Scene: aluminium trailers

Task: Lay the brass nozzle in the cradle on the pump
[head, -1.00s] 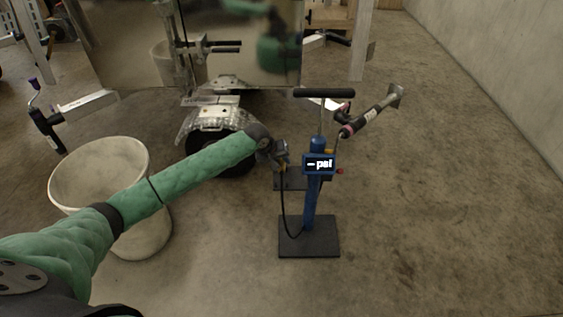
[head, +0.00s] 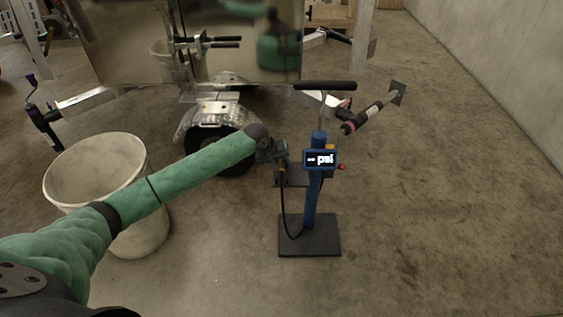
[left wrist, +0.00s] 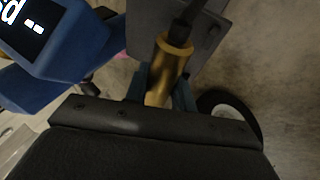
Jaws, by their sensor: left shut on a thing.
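In the left wrist view the gripper (left wrist: 160,95) is shut on the brass nozzle (left wrist: 170,62), with a black hose running from the nozzle's far end. The pump's blue display housing (left wrist: 45,40) is close at the upper left of that view. I cannot make out the cradle clearly. My right gripper is out of view.
A pale bucket (head: 133,227) stands left, under my left arm. A trailer wheel (head: 222,152) with a metal fender is behind the gripper. A post with a pink ring (head: 366,113) is behind the pump. The floor at right is clear.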

